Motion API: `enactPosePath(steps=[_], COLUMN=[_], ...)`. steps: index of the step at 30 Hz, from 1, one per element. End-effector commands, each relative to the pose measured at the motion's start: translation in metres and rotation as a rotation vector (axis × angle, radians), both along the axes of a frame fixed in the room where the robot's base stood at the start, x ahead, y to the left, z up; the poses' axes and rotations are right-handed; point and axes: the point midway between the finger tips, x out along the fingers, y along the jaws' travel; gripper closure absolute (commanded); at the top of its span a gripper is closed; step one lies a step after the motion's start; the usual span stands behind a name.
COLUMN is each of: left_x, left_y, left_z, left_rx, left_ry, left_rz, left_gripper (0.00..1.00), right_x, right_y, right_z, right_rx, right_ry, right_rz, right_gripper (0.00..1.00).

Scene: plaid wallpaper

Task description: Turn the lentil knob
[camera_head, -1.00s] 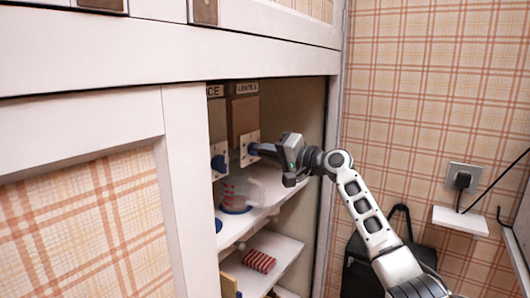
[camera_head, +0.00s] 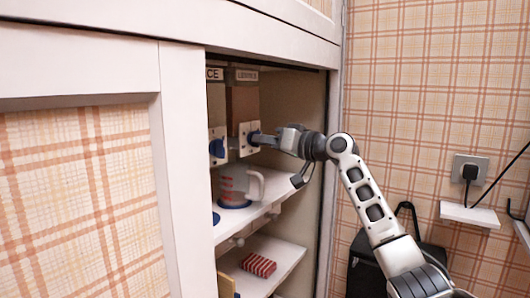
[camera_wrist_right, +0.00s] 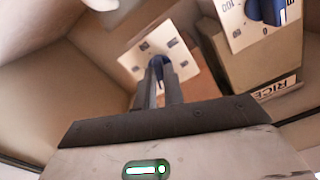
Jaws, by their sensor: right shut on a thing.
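The lentil dispenser (camera_head: 243,103) is a brown box on the right inside the open cupboard, with a lentil label at its top. Its white dial plate (camera_head: 243,147) carries the blue lentil knob (camera_head: 254,134), mostly covered by my gripper. My right gripper (camera_head: 262,140) reaches in from the right, its fingers shut on this knob. In the right wrist view, the two fingers (camera_wrist_right: 158,85) close around the blue knob (camera_wrist_right: 156,63), in front of the tilted white dial plate (camera_wrist_right: 183,58). My left gripper is not in view.
The rice dispenser's blue knob (camera_head: 216,148) is close on the left; it also shows in the right wrist view (camera_wrist_right: 265,10). A red-and-white cup (camera_head: 232,186) stands on the shelf below. The cupboard's sliding door (camera_head: 185,180) covers the left side.

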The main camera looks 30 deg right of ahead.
Motion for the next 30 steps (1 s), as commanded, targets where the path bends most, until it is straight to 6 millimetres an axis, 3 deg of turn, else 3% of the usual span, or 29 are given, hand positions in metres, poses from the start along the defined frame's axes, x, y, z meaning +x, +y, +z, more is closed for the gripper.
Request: enactPosePath(steps=[15, 30], left_x=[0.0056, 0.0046], left_y=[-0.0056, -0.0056], left_z=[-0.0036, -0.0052], left_rx=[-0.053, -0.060], left_ry=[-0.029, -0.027], left_rz=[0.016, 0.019], left_gripper=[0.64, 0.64], right_x=[-0.0002, -0.0002], right_y=[-0.0008, -0.0010], right_z=[-0.0002, 0.0014], right_rx=[-0.318, -0.380], right_ry=[-0.132, -0.159], right_rz=[-0.001, -0.001], right_gripper=[1.00, 1.00])
